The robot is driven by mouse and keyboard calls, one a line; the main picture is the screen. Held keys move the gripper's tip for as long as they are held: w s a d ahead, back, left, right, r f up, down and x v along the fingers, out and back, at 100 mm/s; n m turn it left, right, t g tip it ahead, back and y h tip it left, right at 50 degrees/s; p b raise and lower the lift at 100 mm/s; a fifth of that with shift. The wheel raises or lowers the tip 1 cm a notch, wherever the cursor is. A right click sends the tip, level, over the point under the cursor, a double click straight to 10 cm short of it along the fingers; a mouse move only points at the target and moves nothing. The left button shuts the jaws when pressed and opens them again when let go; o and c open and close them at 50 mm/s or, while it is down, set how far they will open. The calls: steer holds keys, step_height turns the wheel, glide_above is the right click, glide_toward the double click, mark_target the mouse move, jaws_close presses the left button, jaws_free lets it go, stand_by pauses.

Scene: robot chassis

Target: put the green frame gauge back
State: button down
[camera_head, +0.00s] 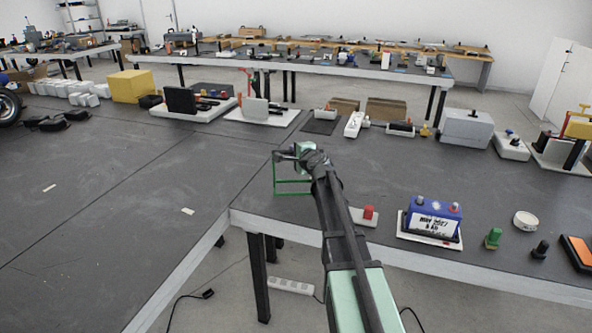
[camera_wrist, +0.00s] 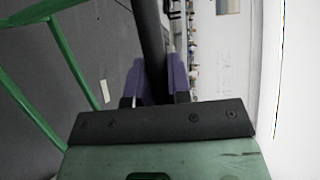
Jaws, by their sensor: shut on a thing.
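The green frame gauge (camera_head: 292,181) is an open frame of thin green bars near the inner corner of the dark worktop in the head view. Its bars also cross the left side of the wrist view (camera_wrist: 72,62). My gripper (camera_head: 299,153) is at the upper part of the frame and shut on it. In the wrist view the purple fingers of my gripper (camera_wrist: 157,82) stand on either side of a dark bar. I cannot tell whether the frame's lower bars touch the worktop. My arm hides part of the frame's right side.
A blue battery (camera_head: 432,217) on a white tray, a red block (camera_head: 369,213), a green knob piece (camera_head: 493,238) and a white round piece (camera_head: 525,220) stand to the right. Trays with a dark panel (camera_head: 181,101) line the back edge. The worktop's left part is mostly clear.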

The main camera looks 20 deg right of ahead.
step_height(320, 180, down, 4)
steer(key=shift+r+b, duration=0.1)
steer(key=shift+b, duration=1.1)
steer(key=c, duration=1.1)
jaws_free()
steer(key=shift+r, duration=0.1)
steer(key=shift+o, duration=0.2)
